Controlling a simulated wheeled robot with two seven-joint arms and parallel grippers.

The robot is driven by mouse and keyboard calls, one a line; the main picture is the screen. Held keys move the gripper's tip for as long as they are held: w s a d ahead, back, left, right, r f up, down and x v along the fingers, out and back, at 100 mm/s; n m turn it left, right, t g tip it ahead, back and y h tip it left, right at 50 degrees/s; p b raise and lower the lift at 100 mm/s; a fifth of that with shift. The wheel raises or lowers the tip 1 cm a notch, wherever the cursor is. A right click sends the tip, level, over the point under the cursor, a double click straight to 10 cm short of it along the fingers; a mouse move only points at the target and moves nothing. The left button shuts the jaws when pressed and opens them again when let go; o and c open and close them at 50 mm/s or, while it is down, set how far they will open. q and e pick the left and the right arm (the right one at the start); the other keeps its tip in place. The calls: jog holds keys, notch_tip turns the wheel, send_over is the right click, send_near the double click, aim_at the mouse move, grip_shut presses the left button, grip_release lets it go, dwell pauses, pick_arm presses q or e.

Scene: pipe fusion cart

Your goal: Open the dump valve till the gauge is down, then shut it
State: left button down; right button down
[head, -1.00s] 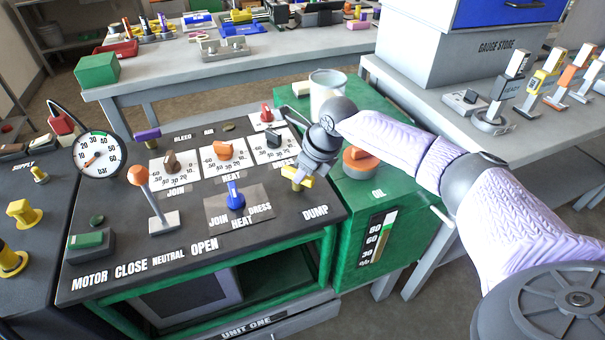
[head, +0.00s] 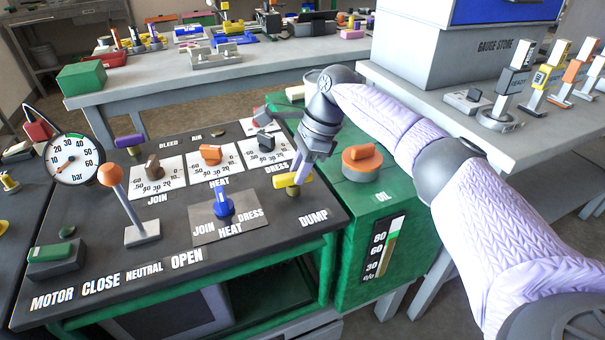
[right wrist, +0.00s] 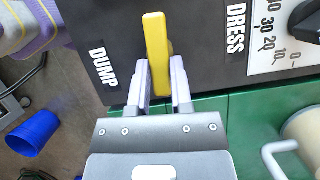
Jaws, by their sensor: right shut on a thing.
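The dump valve's yellow handle (head: 282,181) stands at the right front of the dark console, behind the DUMP label (head: 313,218). My right gripper (head: 299,176) is shut on it from above. In the right wrist view the two fingers (right wrist: 160,88) lie on either side of the yellow handle (right wrist: 156,45). The round bar gauge (head: 74,150) stands at the console's left; its orange needle points to the lower left, at the low end of the scale. The exact reading is too small to tell. My left gripper is not in view.
A blue selector knob (head: 223,203), an orange-topped lever (head: 110,175) and three dial knobs share the console top. A green oil tank with an orange cap (head: 362,158) stands just right of the handle. A blue cup (right wrist: 40,132) shows in the right wrist view.

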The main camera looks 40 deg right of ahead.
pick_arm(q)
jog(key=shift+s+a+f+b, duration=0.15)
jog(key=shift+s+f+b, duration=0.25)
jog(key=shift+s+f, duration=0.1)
pick_arm(e)
jog(key=shift+n, duration=0.6)
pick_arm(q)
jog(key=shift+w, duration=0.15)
pick_arm(e)
jog(key=c, duration=0.9)
grip_release()
jog(key=o, duration=0.4)
jog(key=shift+w+a, duration=0.1)
jog(key=shift+w, duration=0.15)
jog(key=shift+w+a+g, duration=0.3)
jog(key=shift+w+a, duration=0.05)
jog(key=shift+w, duration=0.05)
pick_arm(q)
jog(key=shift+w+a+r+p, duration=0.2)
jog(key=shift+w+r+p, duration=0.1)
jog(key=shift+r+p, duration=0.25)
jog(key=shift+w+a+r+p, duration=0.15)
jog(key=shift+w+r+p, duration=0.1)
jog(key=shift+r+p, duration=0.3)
pick_arm(e)
jog(key=v, duration=1)
jog(key=shift+w+d, duration=0.1)
jog(key=shift+w, duration=0.15)
